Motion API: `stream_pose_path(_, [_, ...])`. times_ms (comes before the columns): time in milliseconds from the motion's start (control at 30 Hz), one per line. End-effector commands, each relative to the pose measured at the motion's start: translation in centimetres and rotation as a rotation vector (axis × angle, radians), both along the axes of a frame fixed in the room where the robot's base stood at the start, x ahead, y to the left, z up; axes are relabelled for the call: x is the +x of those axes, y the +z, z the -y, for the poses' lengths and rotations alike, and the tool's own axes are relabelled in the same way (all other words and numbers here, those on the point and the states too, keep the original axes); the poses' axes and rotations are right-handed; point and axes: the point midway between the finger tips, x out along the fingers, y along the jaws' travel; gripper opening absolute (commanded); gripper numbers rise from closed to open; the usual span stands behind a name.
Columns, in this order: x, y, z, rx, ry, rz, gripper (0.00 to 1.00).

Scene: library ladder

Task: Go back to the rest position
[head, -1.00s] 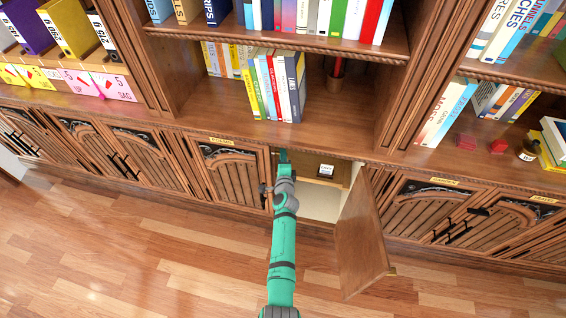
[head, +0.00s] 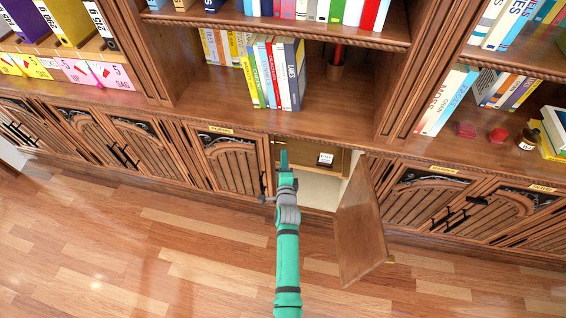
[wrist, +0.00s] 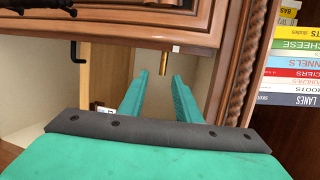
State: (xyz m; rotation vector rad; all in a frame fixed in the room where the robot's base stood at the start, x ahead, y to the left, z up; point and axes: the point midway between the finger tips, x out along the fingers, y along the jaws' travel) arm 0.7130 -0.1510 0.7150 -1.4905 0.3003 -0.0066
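My gripper (head: 284,161) is in front of the open cabinet compartment, near its left side, at the end of my green arm. In the wrist view my gripper (wrist: 155,92) has its two green fingers apart, with nothing held between them. The open cabinet door (head: 360,235) is swung out to the right of my arm. A small dark item with a white label (head: 326,159) stands inside the compartment, right of my gripper. A small brass rod (wrist: 164,63) shows beyond the fingertips in the wrist view; I cannot tell its distance.
Closed carved cabinet doors (head: 232,165) flank the opening. Red items (head: 497,135) and a dark bottle (head: 529,141) stand at the right. The wooden floor (head: 150,260) in front is clear.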

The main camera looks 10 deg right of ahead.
Motion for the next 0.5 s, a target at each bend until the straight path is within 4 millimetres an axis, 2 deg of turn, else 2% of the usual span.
stream_pose_path(167, [-0.66, 0.19, -0.42, -0.001, 0.004, 0.001, 0.3])
stream_pose_path(500, [-0.73, 0.21, -0.72, 0.0, 0.008, 0.001, 0.3])
